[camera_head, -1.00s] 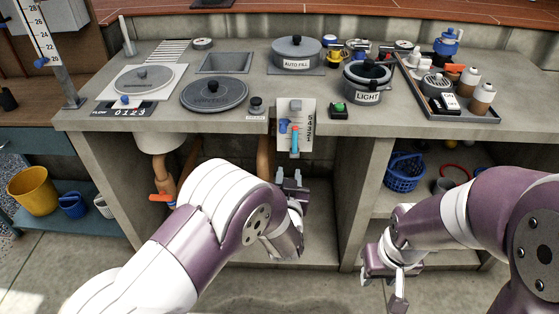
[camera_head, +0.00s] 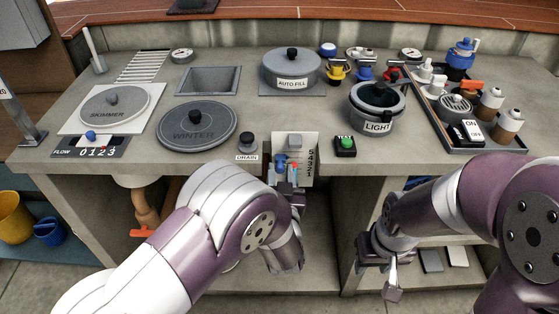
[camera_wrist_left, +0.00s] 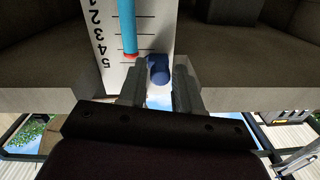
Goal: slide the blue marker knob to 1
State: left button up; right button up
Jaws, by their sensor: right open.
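A white upright gauge plate (camera_head: 310,150) with a scale of 5 down to 1 hangs at the counter's front edge. It carries a light blue tube and a blue marker knob (camera_head: 280,160), also in the left wrist view (camera_wrist_left: 158,70). There the plate appears upside down, and the knob is near the 5 end of the scale. My left gripper (camera_head: 287,173) is at the plate. In the left wrist view its two fingers (camera_wrist_left: 160,90) stand apart, with the knob between or just beyond their tips; contact is unclear. My right gripper (camera_head: 379,272) is open and empty below the counter.
A FLOW slider (camera_head: 88,147) marked 0 to 3 has its own blue knob at left. A DRAIN button (camera_head: 247,144) and a green TEST button (camera_head: 345,145) flank the gauge. The LIGHT pot (camera_head: 377,110) and a bottle tray (camera_head: 465,142) stand to the right.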

pick_arm(q)
jog(key=shift+c, duration=0.7)
grip_shut()
notch_tip(320, 180, down, 7)
jog(key=b, duration=0.4)
jog(key=shift+b, duration=0.3)
jog(key=shift+o, duration=0.7)
grip_release()
